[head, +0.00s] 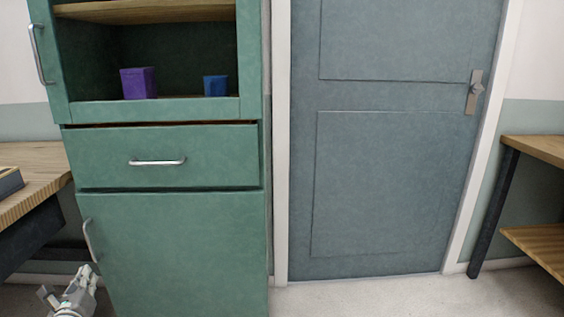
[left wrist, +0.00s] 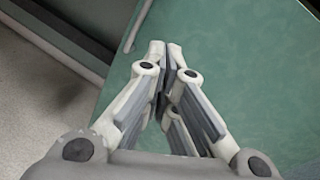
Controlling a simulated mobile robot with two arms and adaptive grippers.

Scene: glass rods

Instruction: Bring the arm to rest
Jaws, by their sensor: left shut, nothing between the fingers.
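My left gripper (head: 66,297) is at the bottom left of the head view, low in front of the green cabinet (head: 190,250). In the left wrist view the fingers of my left gripper (left wrist: 170,55) are together, with nothing between them. The green cabinet front (left wrist: 250,70) fills the right of that view, behind the fingers. I cannot tell whether the fingers touch it. My right gripper is not in view.
The cabinet's drawer (head: 160,157) and lower door are shut. A purple box (head: 138,83) and a blue box (head: 215,86) stand on its open shelf. A wooden table (head: 35,170) is at left, a grey door (head: 385,180) at right. Floor (head: 370,300) before the door is clear.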

